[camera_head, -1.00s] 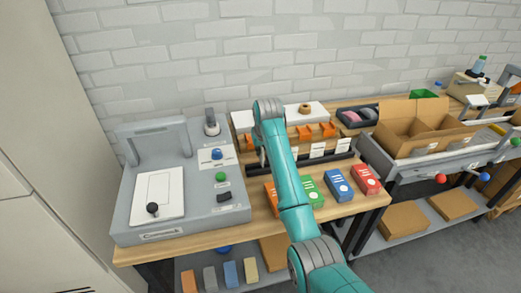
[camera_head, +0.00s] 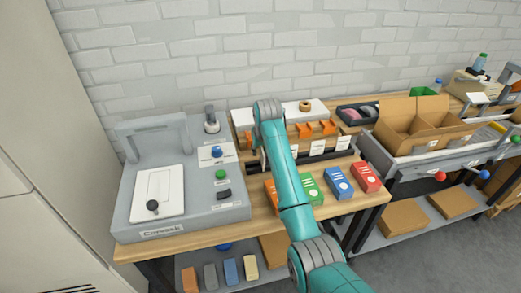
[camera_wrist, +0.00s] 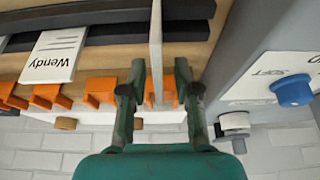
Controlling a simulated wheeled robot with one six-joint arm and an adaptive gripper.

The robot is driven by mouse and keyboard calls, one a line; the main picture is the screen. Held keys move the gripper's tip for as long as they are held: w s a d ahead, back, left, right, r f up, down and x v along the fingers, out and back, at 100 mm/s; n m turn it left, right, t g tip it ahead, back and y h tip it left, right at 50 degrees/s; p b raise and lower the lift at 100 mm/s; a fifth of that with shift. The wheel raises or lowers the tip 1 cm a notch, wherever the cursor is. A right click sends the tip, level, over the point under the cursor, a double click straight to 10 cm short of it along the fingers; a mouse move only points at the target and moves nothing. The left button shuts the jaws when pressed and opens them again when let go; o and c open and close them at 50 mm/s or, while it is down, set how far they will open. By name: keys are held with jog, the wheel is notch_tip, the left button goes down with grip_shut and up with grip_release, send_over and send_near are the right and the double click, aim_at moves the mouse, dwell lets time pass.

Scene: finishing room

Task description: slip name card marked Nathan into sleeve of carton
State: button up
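In the wrist view my gripper (camera_wrist: 159,78) is open, with one finger on each side of a thin white card (camera_wrist: 156,35) seen edge-on. Gaps show between the card and both fingers. Its name cannot be read from this angle. A card marked Wendy (camera_wrist: 57,52) stands to its left in the same rack. In the head view, white cards (camera_head: 317,148) stand along the dark rack (camera_head: 309,160), their names too small to read. Orange, green (camera_head: 311,190), blue (camera_head: 338,182) and red (camera_head: 366,177) cartons stand in front. My arm hides part of the orange carton.
A grey machine (camera_head: 225,213) with a lever and knobs stands left of the rack; its blue knob (camera_wrist: 291,91) is close to the gripper's right in the wrist view. Orange clips (camera_wrist: 101,92) line the rack. An open cardboard box (camera_head: 395,128) stands at right.

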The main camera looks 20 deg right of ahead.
jog(key=shift+r, duration=0.25)
jog(key=v, duration=1.1)
jog(key=shift+r, duration=0.2)
jog(key=shift+s+r, duration=0.25)
jog(key=shift+r, duration=0.4)
